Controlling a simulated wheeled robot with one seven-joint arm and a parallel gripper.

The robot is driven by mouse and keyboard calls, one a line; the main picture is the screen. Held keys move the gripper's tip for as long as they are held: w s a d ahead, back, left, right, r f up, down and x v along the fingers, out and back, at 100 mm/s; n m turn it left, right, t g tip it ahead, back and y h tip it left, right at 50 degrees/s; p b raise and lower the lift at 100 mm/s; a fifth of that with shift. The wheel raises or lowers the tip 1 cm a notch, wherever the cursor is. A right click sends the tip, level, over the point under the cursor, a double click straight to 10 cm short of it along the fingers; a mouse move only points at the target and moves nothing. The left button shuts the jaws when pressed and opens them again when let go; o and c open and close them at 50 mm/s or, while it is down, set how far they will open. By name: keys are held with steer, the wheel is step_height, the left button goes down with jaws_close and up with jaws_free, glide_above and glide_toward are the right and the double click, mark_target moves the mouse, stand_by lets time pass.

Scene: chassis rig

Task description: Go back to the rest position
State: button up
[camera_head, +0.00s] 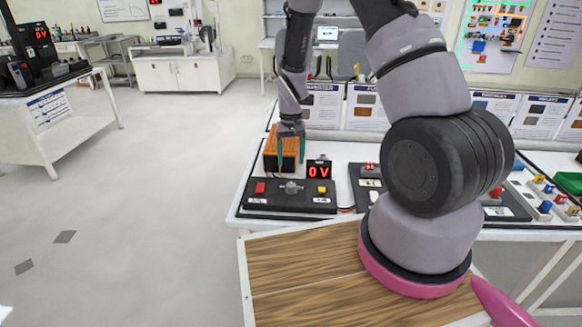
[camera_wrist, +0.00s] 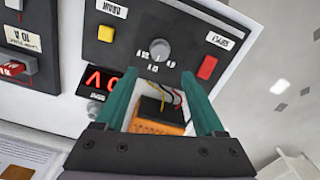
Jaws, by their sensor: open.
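My gripper (camera_head: 291,155) hangs at the orange ribbed box (camera_head: 270,146), which stands at the back of the black control panel (camera_head: 250,196). Its two green fingers are apart. In the wrist view my gripper (camera_wrist: 160,76) has part of the orange box (camera_wrist: 150,127), with a black block and thin wires, showing between its fingers. I cannot tell whether the fingers touch the box. The panel carries a red button (camera_head: 260,188), a grey knob (camera_head: 291,187), a yellow button (camera_head: 322,190) and a red display (camera_head: 319,171) reading 0 V.
A second black panel (camera_head: 368,184) stands to the right, partly behind my arm. Upright printed cards (camera_head: 323,106) line the back of the white bench. A white table (camera_head: 50,130) with equipment stands at far left. The grey floor (camera_head: 150,200) between is clear.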

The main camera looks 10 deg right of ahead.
steer(key=shift+r, duration=0.15)
steer(key=s+d+r+m+t+y, duration=0.1)
steer(key=s+d+r+t, duration=0.15)
steer(key=r, duration=1.05)
steer(key=s+d+r+m+t, duration=0.1)
steer(key=s+r, duration=0.2)
steer(key=r, duration=1.1)
steer(key=s+d+r+m+t+y, duration=0.1)
steer(key=s+d+r+t, duration=0.1)
steer(key=s+r, duration=1.1)
steer(key=s+t, duration=0.1)
steer(key=s, duration=0.3)
steer(key=shift+s+r+m+t, duration=0.15)
steer(key=shift+r+m+t, duration=0.05)
steer(key=shift+m+t, duration=0.15)
